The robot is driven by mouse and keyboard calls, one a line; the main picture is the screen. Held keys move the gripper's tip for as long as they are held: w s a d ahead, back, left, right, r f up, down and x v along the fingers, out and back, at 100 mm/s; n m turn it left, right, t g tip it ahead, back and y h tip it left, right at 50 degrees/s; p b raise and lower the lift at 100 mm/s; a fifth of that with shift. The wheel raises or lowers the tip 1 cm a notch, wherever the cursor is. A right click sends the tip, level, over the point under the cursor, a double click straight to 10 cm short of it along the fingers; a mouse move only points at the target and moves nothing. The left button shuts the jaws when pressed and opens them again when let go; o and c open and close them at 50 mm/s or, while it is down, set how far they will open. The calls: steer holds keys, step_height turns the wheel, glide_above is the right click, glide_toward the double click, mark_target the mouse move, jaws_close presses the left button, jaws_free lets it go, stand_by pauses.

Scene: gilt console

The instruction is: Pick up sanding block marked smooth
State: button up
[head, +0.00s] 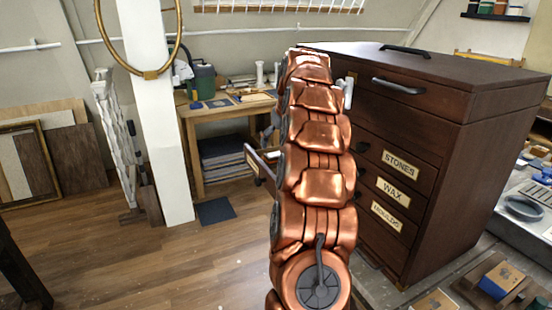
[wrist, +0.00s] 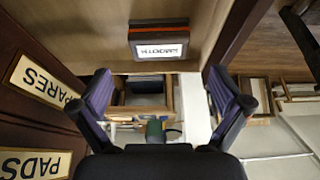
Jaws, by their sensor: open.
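The sanding block (wrist: 158,42) is dark with an orange band and a white label; the label appears upside down in the wrist view and seems to read SMOOTH. It lies on the pale wooden floor of an open drawer (wrist: 105,35), near the drawer's edge. My gripper (wrist: 160,82) is open and empty, its two dark fingers wide apart, with the block centred beyond them and not touched. In the head view my copper arm hides my gripper and the block; only part of the pulled-out drawer (head: 260,165) shows.
A dark wooden chest (head: 440,150) has drawers labelled STONES, WAX and MOULDS. SPARES (wrist: 42,80) and PADS (wrist: 35,163) labels show close by in the wrist view. A workbench (head: 225,112) stands behind. The wooden floor at left is mostly clear.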

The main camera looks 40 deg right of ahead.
mark_target(276, 154)
steer(key=shift+p+x, duration=1.5)
steer(key=shift+x, duration=1.7)
steer(key=shift+s, duration=0.1)
steer(key=shift+c, duration=0.3)
steer(key=c, duration=1.1)
steer(key=shift+o, duration=0.2)
step_height(276, 154, up, 7)
steer(key=shift+d+f+b, duration=0.1)
steer(key=shift+b, duration=1.15)
steer(key=shift+r, duration=1.45)
steer(key=shift+r, duration=0.1)
